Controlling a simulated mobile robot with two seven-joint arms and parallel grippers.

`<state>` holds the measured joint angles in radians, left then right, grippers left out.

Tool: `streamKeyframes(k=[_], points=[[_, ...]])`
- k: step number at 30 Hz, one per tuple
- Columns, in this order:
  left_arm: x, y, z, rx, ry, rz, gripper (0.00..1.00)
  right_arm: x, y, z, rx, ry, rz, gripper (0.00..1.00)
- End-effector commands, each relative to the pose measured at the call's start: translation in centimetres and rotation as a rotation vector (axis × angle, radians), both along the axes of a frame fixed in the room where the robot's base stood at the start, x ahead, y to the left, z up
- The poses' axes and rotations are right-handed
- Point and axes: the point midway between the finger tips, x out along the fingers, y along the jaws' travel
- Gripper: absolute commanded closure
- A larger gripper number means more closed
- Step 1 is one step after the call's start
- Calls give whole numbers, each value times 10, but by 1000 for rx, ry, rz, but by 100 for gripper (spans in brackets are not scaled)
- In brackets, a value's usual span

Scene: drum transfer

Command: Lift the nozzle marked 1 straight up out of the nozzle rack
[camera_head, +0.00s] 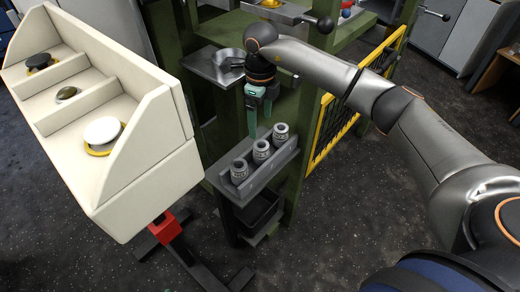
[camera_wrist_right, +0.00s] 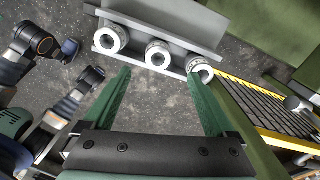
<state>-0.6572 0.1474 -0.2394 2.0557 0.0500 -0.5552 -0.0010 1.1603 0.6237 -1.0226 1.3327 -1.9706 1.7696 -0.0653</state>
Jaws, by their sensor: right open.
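The nozzle rack (camera_head: 225,187) is a grey metal holder on a green frame. Three grey nozzles stand upright in it in a row: a near one (camera_head: 239,170), a middle one (camera_head: 261,151) and a far one (camera_head: 281,134). No number is readable on any of them. My right gripper (camera_head: 260,122) points down with green fingers open and empty, above and behind the row. In the right wrist view, the rack (camera_wrist_right: 170,22) lies ahead of the fingers (camera_wrist_right: 159,73). The nozzles there are a left (camera_wrist_right: 110,40), a middle (camera_wrist_right: 158,54) and a right one (camera_wrist_right: 200,70), near the right fingertip.
A cream box (camera_head: 150,190) with sloped compartments holding round buttons stands left of the rack. A grey plate with a round holder (camera_head: 222,67) sits behind the gripper. A yellow-edged mesh guard (camera_head: 335,118) stands at the right. Dark speckled floor is open in front.

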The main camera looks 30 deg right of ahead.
Motion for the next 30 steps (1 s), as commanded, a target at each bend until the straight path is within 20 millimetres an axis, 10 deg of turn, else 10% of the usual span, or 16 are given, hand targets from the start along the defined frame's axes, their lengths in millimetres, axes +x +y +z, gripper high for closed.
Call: streamKeyframes(k=[20, 30], points=[[1, 1, -6, 0, -7, 1, 44, -4, 2, -77, 4, 0, 0, 9], [1, 2, -6, 2, -7, 3, 44, -4, 1, -80, 3, -2, 1, 19]])
